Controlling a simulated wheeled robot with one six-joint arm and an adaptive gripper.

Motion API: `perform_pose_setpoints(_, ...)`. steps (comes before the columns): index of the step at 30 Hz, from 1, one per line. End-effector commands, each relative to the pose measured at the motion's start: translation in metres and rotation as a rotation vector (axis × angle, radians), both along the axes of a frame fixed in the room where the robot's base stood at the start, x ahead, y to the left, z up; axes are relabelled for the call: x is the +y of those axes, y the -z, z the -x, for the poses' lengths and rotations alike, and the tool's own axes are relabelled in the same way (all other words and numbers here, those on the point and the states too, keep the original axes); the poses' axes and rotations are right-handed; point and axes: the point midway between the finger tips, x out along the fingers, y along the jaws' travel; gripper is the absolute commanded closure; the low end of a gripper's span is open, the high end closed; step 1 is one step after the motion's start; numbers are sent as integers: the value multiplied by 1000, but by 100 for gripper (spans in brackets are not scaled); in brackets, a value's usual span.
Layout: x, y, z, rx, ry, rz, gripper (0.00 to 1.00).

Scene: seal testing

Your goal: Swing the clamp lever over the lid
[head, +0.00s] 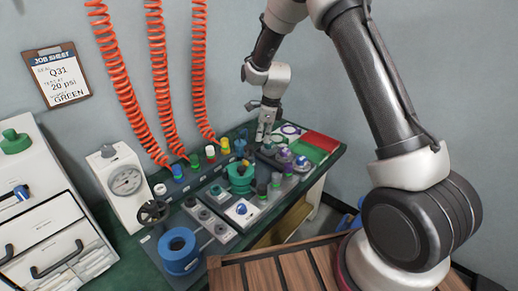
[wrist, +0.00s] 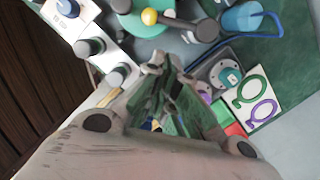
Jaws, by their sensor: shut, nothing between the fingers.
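The clamp lever (wrist: 178,22) shows at the top of the wrist view as a dark bar with a yellow ball knob (wrist: 149,17). The knob lies over a round green fixture (wrist: 128,6), cut off by the frame edge. I cannot tell the lid apart from this fixture. In the head view the green fixture (head: 240,184) stands mid-bench; the lever there is too small to make out clearly. My gripper (head: 264,137) points down over the bench, behind and right of the fixture. In the wrist view my gripper (wrist: 163,72) is shut and empty, apart from the knob.
A blue cup-like part (wrist: 240,17) with a blue loop lies right of the lever. Green and purple rings (wrist: 262,110) lie on a white card. Red and green trays (head: 320,141) are at the bench's right end. Orange coiled hoses (head: 158,80) hang behind. A gauge box (head: 125,182) stands left.

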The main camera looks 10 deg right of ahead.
Motion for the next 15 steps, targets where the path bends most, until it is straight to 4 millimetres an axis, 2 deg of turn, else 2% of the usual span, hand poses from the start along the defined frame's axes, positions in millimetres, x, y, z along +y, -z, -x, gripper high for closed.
perform_pose_setpoints(1, -1, -9, 0, -1, 0, -1, 100)
perform_pose_setpoints(6, -4, -25, 1, 0, 1, 0, 100)
perform_pose_setpoints(15, -5, -28, 2, 1, 1, 0, 100)
